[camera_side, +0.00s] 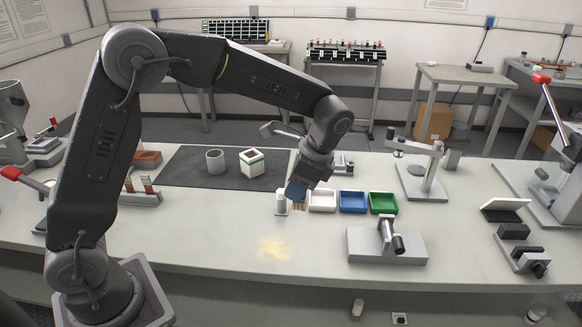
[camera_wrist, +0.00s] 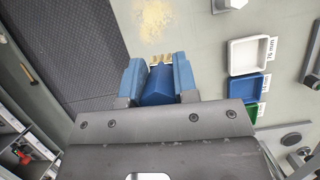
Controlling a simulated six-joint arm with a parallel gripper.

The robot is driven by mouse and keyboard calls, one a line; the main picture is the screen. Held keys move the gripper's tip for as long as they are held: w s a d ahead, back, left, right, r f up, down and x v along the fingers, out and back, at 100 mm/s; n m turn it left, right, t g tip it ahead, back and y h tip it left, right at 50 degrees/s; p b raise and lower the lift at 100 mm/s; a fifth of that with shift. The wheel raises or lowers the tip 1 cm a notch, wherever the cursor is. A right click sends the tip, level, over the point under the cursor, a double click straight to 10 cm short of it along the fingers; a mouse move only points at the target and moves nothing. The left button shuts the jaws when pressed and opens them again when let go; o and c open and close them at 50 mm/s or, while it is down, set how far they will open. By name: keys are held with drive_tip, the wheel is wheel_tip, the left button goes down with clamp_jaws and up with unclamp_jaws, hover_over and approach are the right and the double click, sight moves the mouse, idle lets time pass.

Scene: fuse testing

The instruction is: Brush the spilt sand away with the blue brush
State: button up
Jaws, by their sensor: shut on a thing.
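My gripper (camera_wrist: 160,80) is shut on the blue brush (camera_wrist: 158,86), which sits between its two blue fingers in the wrist view. Pale bristles stick out past the fingertips. In the side view my gripper (camera_side: 298,192) hangs over the bench with the bristles of the brush (camera_side: 299,206) pointing down. The spilt sand (camera_side: 276,248) is a pale yellow patch on the bench, nearer the front edge than the brush. In the wrist view the sand (camera_wrist: 155,18) lies beyond the bristles. The brush looks apart from the sand.
White (camera_side: 322,201), blue (camera_side: 352,202) and green (camera_side: 383,203) trays stand right of the gripper. A white piece (camera_side: 281,203) stands close beside the brush. A grey fixture (camera_side: 388,246) is right of the sand. A dark mat (camera_side: 215,178) with a cylinder and box lies behind.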

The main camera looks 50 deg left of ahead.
wheel_tip(320, 180, down, 12)
drive_tip(key=shift+f, duration=0.1)
drive_tip(key=shift+s+a+r, duration=0.15)
drive_tip(key=shift+s+a, duration=1.7)
drive_tip(key=shift+a, duration=0.05)
drive_tip(key=shift+s+a+r, duration=0.1)
drive_tip(key=shift+s+a, duration=1.75)
drive_tip(key=shift+a, duration=0.05)
drive_tip(key=shift+s+d, duration=0.2)
drive_tip(key=shift+s, duration=0.05)
drive_tip(key=shift+d, duration=0.3)
drive_tip(key=shift+w+d+r, duration=0.2)
drive_tip(key=shift+w+d, duration=0.35)
drive_tip(key=shift+w+d+r, duration=0.15)
drive_tip(key=shift+w+d, duration=2.95)
drive_tip(key=shift+d, duration=0.05)
drive_tip(key=shift+s+d, duration=0.3)
drive_tip(key=shift+s, duration=0.1)
drive_tip(key=shift+s+a, duration=3.7)
drive_tip(key=shift+a, duration=0.1)
wheel_tip(320, 180, up, 6)
drive_tip(key=shift+r, duration=0.25)
